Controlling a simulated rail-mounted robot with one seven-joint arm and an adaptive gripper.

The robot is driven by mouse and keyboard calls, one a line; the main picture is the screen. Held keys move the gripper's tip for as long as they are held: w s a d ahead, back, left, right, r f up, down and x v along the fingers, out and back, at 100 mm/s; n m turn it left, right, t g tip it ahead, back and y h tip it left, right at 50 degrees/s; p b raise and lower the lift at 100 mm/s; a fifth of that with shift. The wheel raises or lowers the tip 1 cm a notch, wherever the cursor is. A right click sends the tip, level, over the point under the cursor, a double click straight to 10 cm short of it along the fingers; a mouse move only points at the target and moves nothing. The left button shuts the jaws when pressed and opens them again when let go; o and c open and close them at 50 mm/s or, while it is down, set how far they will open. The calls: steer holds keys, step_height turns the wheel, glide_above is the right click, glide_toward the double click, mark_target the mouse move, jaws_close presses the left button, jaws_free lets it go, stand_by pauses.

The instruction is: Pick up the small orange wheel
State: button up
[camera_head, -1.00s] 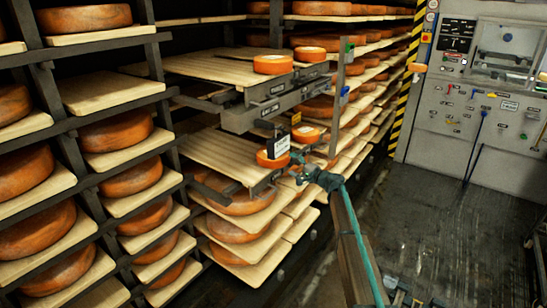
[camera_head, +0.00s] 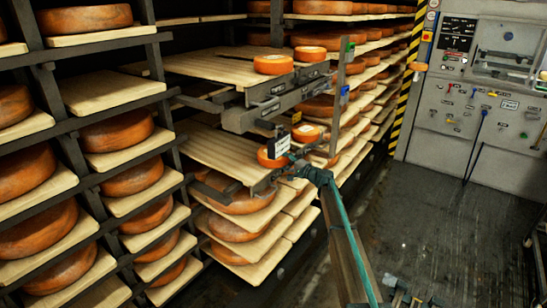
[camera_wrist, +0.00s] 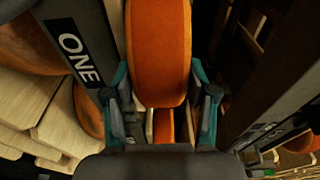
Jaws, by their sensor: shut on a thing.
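The small orange wheel (camera_head: 268,160) is at the front end of the lower pulled-out wooden board (camera_head: 215,150), partly hidden by a hanging label. In the wrist view the wheel (camera_wrist: 160,50) fills the space between the two teal fingers. My gripper (camera_head: 294,162) reaches it from the right. My gripper (camera_wrist: 160,75) is shut on the wheel, with one finger at each side. Whether the wheel is clear of the board cannot be told.
A dark beam marked "ONE" (camera_wrist: 80,58) runs close on the left, and another dark beam (camera_wrist: 268,85) on the right. Two small wheels (camera_head: 273,65) (camera_head: 310,54) stand on the upper board. Large wheels (camera_head: 130,180) fill the racks. The floor (camera_head: 430,225) at right is open.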

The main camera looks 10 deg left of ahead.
jaws_close()
steer(key=shift+r, duration=0.15)
